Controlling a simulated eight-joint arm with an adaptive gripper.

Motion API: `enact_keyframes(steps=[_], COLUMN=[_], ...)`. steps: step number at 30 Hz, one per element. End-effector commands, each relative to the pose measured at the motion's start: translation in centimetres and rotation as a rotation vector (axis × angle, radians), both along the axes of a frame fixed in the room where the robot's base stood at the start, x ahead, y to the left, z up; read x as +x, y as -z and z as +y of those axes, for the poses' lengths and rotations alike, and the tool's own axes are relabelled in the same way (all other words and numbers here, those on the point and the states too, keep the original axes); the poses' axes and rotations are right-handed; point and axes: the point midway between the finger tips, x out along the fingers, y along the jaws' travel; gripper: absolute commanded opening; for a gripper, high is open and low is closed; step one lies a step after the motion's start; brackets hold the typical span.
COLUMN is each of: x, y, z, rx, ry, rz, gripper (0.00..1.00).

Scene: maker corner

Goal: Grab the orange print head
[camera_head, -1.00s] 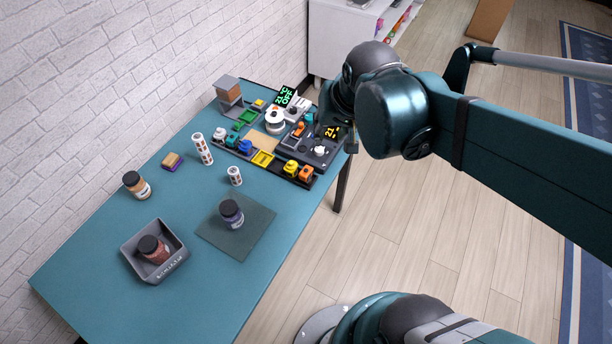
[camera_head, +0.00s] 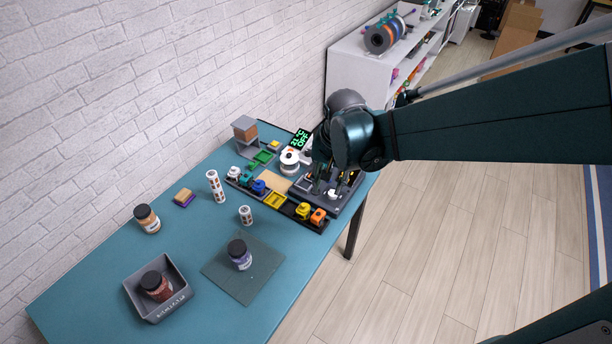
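An orange print head (camera_head: 317,216) sits at the right end of the dark tool tray, beside a yellow one (camera_head: 303,210). Green, white and blue ones (camera_head: 258,187) stand in the tray's left part. My gripper (camera_head: 323,190) points down over the grey machine (camera_head: 345,203) behind the orange head, apart from that head. The gripper's fingers are small and dark against the machine, so I cannot tell whether they are open or hold anything. My arm and gripper hide part of the machine, including where an orange part showed earlier.
A white spool (camera_head: 289,161) and a green-lit display (camera_head: 301,139) stand behind. Jars (camera_head: 147,219), a patterned cylinder (camera_head: 217,187) and a grey bin (camera_head: 183,293) occupy the left and front of the teal table (camera_head: 90,275).

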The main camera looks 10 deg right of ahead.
Motion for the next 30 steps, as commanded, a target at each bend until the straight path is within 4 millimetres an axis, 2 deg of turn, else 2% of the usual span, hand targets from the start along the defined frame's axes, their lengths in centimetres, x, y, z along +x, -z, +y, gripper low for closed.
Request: enact_keyframes(steps=[9,21,30], x=[2.2,4.1,4.4], y=[4.9,11.1,13.1], z=[0.6,1.2,1.4], rx=[0.014,0.019,0.018], ry=[0.103,0.228,0.268], rz=[0.078,0.171,0.199], gripper=[0.29,0.29,0.29])
